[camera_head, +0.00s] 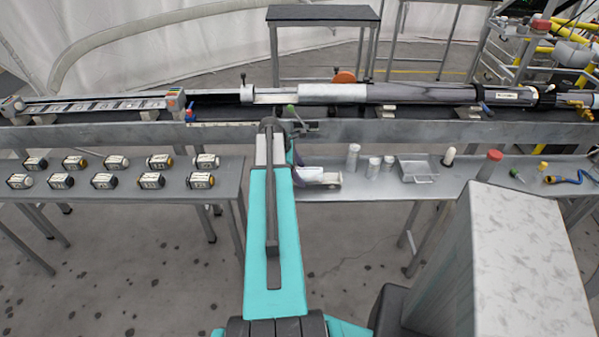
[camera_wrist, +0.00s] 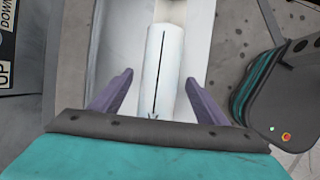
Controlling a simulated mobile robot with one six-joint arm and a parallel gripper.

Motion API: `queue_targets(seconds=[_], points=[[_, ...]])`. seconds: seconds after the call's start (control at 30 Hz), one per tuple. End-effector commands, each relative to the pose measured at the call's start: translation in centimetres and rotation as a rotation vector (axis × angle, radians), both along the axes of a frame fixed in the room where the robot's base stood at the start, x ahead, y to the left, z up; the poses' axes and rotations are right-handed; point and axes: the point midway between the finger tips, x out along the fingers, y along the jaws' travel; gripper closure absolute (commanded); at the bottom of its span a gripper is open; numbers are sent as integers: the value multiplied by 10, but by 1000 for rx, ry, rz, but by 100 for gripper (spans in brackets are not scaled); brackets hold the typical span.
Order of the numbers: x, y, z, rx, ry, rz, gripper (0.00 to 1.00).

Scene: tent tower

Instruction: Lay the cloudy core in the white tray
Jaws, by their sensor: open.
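A pale, whitish cylinder with a dark line along it, which looks like the cloudy core (camera_wrist: 160,75), shows in the wrist view. It lies lengthwise inside a pale trough that looks like the white tray (camera_wrist: 201,45). My gripper (camera_wrist: 158,85) is open, with a purple finger on each side of the core and gaps between. The core's near end is hidden by the gripper body. In the head view my gripper (camera_head: 309,172) is at the left end of the right table, mostly behind my teal arm, and part of the white tray (camera_head: 328,184) shows there.
Several white cylinders (camera_head: 374,167) and a metal pan (camera_head: 418,168) stand to the right on the table. Several labelled blocks (camera_head: 104,181) stand on the left table. A long rail with a tube (camera_head: 335,93) runs behind.

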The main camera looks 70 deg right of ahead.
Motion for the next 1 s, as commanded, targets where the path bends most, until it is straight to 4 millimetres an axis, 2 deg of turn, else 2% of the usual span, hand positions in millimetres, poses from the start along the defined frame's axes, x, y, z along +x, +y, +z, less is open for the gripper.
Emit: queue_targets(seconds=[0.37,1.0], points=[[4,4,12,0,0,0,32],[28,25,83,-2,-1,2,32]])
